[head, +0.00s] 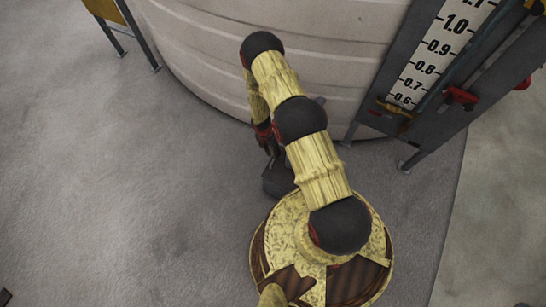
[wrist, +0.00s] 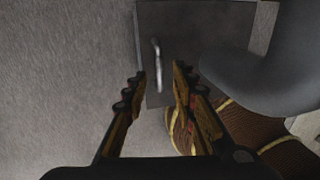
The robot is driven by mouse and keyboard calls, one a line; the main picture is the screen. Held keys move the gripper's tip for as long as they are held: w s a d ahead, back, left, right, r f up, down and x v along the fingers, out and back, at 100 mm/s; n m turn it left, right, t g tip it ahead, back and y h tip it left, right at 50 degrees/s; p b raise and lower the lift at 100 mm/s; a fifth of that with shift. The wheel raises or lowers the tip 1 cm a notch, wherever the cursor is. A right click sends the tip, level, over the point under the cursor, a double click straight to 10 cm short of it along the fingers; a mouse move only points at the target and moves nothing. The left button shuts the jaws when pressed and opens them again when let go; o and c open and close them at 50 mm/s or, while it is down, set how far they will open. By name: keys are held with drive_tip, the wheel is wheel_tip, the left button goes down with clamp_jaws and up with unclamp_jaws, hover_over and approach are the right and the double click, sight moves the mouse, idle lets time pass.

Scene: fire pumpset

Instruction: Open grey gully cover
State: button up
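The grey gully cover (wrist: 205,22) is a flat square plate at the top middle of the wrist view. A light metal bar handle (wrist: 157,60) stands on its left part. My gripper (wrist: 160,72) is open, with one finger on each side of the handle's line. Nothing is clamped, and I cannot tell how far the fingertips are above the plate. In the head view my gripper (head: 268,145) is partly hidden behind my arm. A small dark shape below it, beside my base, is probably the cover (head: 278,181). A smooth grey rounded form hides the cover's right side in the wrist view.
A large pale ribbed tank (head: 200,45) stands just beyond my arm. A level gauge board (head: 440,55) with red valve handles (head: 461,96) is at the right. A yellow stand (head: 105,10) is at the upper left.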

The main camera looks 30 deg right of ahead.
drive_tip(key=shift+s+d+f+b, duration=0.15)
drive_tip(key=shift+f+b, duration=0.1)
drive_tip(key=shift+f, duration=0.55)
drive_tip(key=shift+s+d+f+b, duration=0.1)
drive_tip(key=shift+f+b, duration=0.15)
drive_tip(key=shift+f, duration=0.55)
drive_tip(key=shift+c, duration=0.7)
clamp_jaws()
